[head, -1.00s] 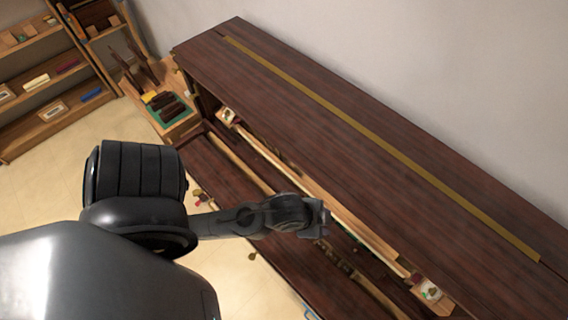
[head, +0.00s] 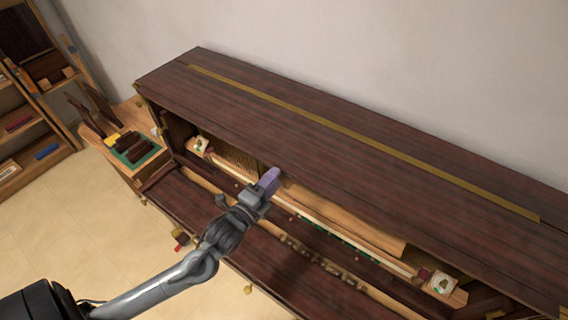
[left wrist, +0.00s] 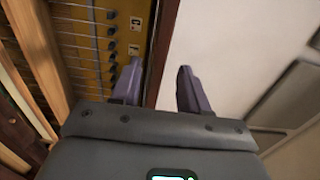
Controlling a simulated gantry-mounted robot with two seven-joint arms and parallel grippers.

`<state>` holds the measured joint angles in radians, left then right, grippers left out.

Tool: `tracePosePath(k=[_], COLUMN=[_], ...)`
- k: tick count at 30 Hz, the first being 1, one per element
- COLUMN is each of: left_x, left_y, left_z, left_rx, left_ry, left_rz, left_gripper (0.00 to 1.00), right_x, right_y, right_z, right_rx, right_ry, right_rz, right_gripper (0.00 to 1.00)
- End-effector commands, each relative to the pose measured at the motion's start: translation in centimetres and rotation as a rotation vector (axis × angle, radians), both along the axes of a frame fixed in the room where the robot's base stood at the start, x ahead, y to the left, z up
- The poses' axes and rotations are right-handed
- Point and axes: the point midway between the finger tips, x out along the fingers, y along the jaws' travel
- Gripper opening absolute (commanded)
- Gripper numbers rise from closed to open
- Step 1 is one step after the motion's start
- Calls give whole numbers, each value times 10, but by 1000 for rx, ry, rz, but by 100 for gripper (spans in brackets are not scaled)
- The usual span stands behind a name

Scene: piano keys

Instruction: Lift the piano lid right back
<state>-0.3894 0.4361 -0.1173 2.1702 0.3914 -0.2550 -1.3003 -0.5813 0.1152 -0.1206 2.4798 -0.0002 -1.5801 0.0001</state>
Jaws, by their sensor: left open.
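The piano lid (head: 330,145) is a long dark reddish-brown board with a brass hinge strip (head: 360,136) along its length. It lies flat on top of the open-fronted piano. My left gripper (head: 269,181) is at the lid's front edge, around the middle of its length, with purple fingertips. In the left wrist view the two fingers (left wrist: 160,85) are apart, and a dark wooden edge (left wrist: 163,45) runs between them, close to the left finger. Contact cannot be told. My right gripper is out of view.
The open front shows wooden rails and inner parts (head: 350,225) below the lid. A lower dark panel (head: 180,205) juts forward. A small table with a green mat (head: 135,150) stands at the left end, shelves (head: 35,125) beyond. A plain wall (head: 400,60) rises behind the piano.

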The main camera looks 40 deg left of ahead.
Motion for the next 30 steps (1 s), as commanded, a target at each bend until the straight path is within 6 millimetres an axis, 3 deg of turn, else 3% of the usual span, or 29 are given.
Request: tracePosePath(k=[9,15,28,30], left_x=[51,71,77,77], left_y=[6,7,8,8], left_z=[2,0,-1,-1], left_rx=[-2,-2,-3,-3], left_ry=[0,2,3,3], left_rz=[0,-1,-1,-1], left_gripper=[45,45,45,34], right_x=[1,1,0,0], right_y=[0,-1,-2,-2], right_z=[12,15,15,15], right_rx=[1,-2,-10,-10], right_ry=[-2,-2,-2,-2], right_rz=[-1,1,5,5], right_gripper=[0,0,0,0])
